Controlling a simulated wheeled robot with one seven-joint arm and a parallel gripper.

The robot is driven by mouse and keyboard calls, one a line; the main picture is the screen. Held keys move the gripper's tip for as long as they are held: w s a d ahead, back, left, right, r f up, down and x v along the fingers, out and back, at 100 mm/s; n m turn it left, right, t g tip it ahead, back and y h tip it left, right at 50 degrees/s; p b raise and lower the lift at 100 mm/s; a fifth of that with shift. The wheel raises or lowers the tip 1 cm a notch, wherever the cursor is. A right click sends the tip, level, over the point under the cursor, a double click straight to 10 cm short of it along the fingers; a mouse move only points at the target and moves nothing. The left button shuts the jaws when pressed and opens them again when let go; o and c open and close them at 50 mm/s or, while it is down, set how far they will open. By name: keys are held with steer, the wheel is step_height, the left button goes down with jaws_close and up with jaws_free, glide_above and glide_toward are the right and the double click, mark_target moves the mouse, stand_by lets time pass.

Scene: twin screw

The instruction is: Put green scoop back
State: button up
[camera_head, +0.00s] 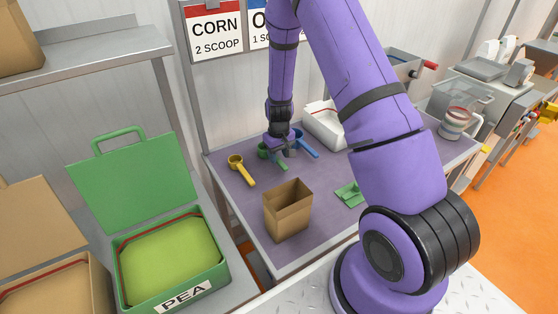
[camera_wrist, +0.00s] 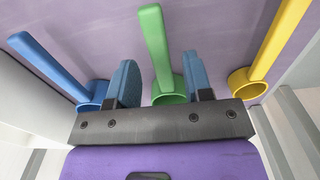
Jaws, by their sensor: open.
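The green scoop (camera_head: 280,161) lies on the purple tabletop, between the yellow scoop (camera_head: 241,170) and the blue scoop (camera_head: 306,146). In the wrist view the green scoop (camera_wrist: 157,50) has its cup between the two blue fingers of my gripper (camera_wrist: 160,82), with its handle reaching away past them. My gripper is open, with a gap between each finger and the scoop. In the head view my gripper (camera_head: 282,150) is low at the green scoop and hides part of it. The blue scoop (camera_wrist: 52,68) and yellow scoop (camera_wrist: 270,50) lie on either side in the wrist view.
A brown paper bag (camera_head: 287,211) stands at the table's front. A green piece (camera_head: 349,194) lies to its right, and a white container (camera_head: 323,124) stands behind. An open green PEA bin (camera_head: 172,258) stands left of the table (camera_head: 228,193).

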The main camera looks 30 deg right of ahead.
steer(key=s+a+r+t, duration=0.15)
steer(key=s+r, duration=0.25)
steer(key=r, duration=0.7)
steer(key=s+a+r, duration=0.3)
steer(key=r, duration=0.8)
steer(key=s+a+r+t, duration=0.15)
steer(key=s+r, duration=0.25)
steer(key=r, duration=0.7)
steer(key=s+a+r+t, duration=0.1)
steer(key=s+r, duration=0.3)
steer(key=s, duration=0.6)
steer(key=s+a+r+t, duration=0.1)
steer(key=s+r, duration=0.4)
steer(key=s, duration=0.5)
steer(key=shift+a+r, duration=0.25)
steer(key=shift+a, duration=0.3)
steer(key=shift+w, duration=0.1)
